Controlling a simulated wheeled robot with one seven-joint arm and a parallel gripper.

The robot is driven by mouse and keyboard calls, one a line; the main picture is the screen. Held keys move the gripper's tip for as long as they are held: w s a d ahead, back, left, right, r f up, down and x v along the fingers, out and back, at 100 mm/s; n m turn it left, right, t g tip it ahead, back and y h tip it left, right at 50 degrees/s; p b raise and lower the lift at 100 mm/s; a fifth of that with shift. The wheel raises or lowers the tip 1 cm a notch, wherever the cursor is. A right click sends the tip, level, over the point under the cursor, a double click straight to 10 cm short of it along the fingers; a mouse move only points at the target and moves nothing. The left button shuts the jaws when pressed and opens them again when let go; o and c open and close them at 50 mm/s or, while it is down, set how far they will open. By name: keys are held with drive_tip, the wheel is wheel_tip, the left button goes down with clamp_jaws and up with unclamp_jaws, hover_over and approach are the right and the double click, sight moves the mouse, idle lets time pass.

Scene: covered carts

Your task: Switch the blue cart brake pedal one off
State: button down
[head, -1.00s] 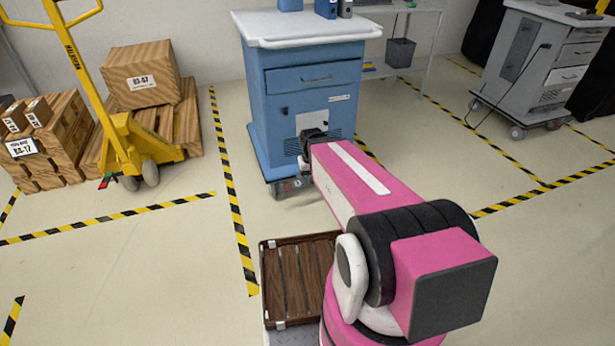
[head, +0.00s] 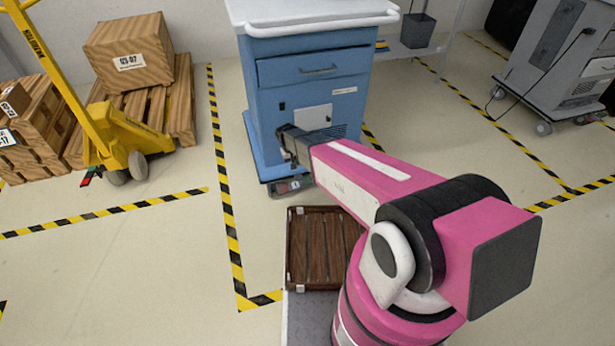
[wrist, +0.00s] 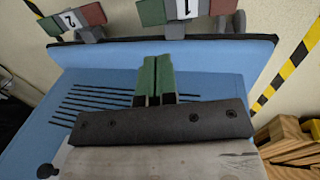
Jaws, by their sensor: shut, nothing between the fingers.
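The blue cart (head: 270,110) stands ahead with its drawer front facing me. Low on its base is the brake pedal labelled 1 (head: 295,185), small in the head view. In the wrist view, pedal one (wrist: 187,9) is at the top edge, partly cut off, with coloured ends on either side of its white label. The pedal labelled 2 (wrist: 72,20) is to its left. My gripper (wrist: 153,62) is shut and empty, its green fingertips pointing toward the pedals but apart from them. In the head view my gripper (head: 285,158) is close to the cart's lower front, above the pedal.
A brown slatted crate (head: 325,250) is below my arm. A yellow pallet jack (head: 115,140) and wooden boxes (head: 130,52) on a pallet stand at the left. A grey cart (head: 555,65) stands at the right. Taped open floor surrounds the blue cart.

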sight(307, 181)
drive_tip(key=x, duration=1.4)
drive_tip(key=shift+s+d, duration=0.1)
drive_tip(key=shift+d+f+y, duration=0.15)
drive_tip(key=shift+d+y, duration=0.1)
drive_tip(key=shift+y, duration=0.25)
drive_tip(key=shift+w+d+f+g+y, duration=0.2)
drive_tip(key=shift+d+f+g+y, duration=0.15)
drive_tip(key=shift+y, duration=0.45)
drive_tip(key=shift+d+f, duration=0.15)
drive_tip(key=shift+f, duration=0.25)
drive_tip(key=shift+d+f, duration=0.15)
drive_tip(key=shift+f, duration=0.2)
drive_tip(key=w+d+r, duration=0.1)
drive_tip(key=d+r, duration=0.2)
drive_tip(key=r, duration=1.1)
